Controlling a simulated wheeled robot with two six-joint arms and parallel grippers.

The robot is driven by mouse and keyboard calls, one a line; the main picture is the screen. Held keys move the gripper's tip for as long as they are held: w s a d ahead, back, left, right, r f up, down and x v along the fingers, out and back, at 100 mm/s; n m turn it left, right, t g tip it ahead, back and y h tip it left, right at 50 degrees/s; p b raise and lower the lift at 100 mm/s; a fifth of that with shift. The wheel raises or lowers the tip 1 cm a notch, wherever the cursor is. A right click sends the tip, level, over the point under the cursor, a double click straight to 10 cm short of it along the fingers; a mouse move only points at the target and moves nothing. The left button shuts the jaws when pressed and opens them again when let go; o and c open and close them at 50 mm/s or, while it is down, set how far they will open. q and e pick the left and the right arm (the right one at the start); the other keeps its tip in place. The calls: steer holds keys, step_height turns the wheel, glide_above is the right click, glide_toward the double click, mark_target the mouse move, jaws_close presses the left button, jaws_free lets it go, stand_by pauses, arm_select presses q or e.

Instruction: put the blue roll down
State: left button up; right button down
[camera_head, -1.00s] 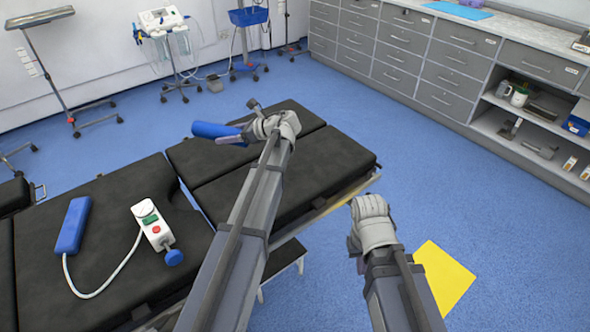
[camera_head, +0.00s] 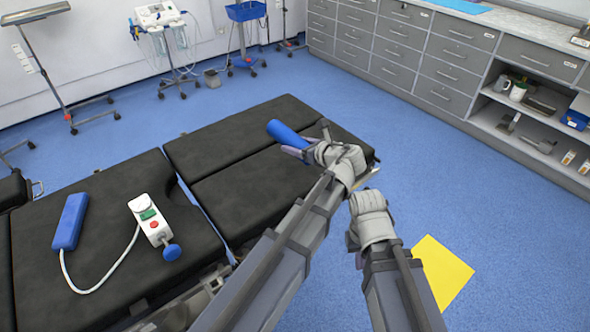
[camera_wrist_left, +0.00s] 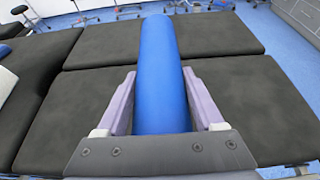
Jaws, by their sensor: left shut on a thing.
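The blue roll (camera_head: 287,135) is a smooth cylinder over the right section of the black operating table (camera_head: 225,205). My left gripper (camera_head: 302,151) is shut on the near end of the roll. In the left wrist view the roll (camera_wrist_left: 162,70) points straight away between the two pale purple fingers (camera_wrist_left: 160,110), with the black pads behind it. I cannot tell whether the roll touches the pad. My right gripper (camera_head: 366,205) hangs beside the table's right end, over the floor; its fingers are hidden behind the wrist.
On the left table section lie a blue block (camera_head: 71,221) and a white handset (camera_head: 150,220), joined by a white cable. The pad left of the roll is clear. A yellow sheet (camera_head: 442,270) lies on the floor at right. Grey drawers (camera_head: 420,60) line the back right.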

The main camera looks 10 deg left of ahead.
mark_target(297, 172)
arm_select(q)
steer(key=shift+f+b, duration=4.1)
steer(key=shift+f, duration=0.4)
steer(key=shift+f, duration=0.1)
steer(key=shift+f, duration=0.15)
steer(key=o, duration=1.5)
steer(key=shift+o, duration=0.2)
